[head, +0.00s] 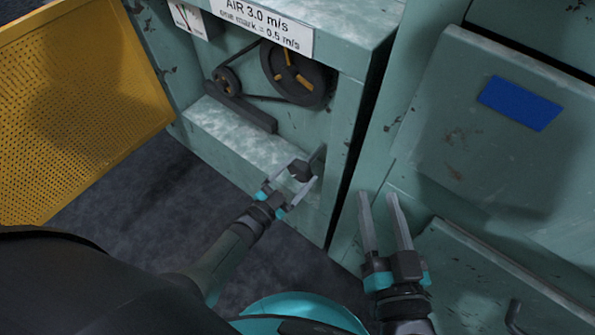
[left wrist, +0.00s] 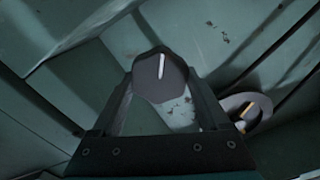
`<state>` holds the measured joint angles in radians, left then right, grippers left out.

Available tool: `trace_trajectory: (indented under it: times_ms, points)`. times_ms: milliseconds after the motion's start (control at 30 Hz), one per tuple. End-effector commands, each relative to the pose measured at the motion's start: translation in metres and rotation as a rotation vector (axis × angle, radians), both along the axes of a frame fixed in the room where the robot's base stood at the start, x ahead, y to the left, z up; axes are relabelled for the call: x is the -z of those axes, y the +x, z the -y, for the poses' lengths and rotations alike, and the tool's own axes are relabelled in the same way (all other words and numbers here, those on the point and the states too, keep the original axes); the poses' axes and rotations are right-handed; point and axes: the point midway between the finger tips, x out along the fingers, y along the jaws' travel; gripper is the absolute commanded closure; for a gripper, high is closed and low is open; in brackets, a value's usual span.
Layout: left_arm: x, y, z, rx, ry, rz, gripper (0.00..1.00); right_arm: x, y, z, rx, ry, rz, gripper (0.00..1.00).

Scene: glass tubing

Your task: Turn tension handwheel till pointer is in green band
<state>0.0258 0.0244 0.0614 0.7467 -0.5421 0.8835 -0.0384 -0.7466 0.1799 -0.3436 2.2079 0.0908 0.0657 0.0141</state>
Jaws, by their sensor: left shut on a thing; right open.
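The tension handwheel is a dark, faceted knob (head: 299,170) low on the front of the green machine. In the left wrist view the knob (left wrist: 160,84) has a white line on its face, pointing almost straight up. My left gripper (head: 303,175) is shut on it, one finger on each side. A small white gauge (head: 187,19) at the top left of the machine has a thin pointer and coloured marks. It is partly cut off by the frame edge, and I cannot tell which band the pointer is in. My right gripper (head: 378,203) is open and empty, right of the knob.
A large pulley (head: 318,88) and a small pulley (head: 226,79) with a belt sit above the knob, with a ledge (head: 225,130) below. A yellow perforated panel (head: 75,90) stands at left. A green cabinet with a blue label (head: 520,103) is at right.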

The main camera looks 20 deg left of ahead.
Motion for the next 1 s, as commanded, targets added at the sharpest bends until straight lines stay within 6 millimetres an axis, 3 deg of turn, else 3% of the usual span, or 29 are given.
trace_trajectory:
  times_ms: [1000]
  points:
    - [0.0035, 0.0001, 0.0033, 0.000, 0.908, 0.330, 0.77, 0.0002, 0.0006, -0.0004, 0.003, 0.002, -0.002, 0.50]
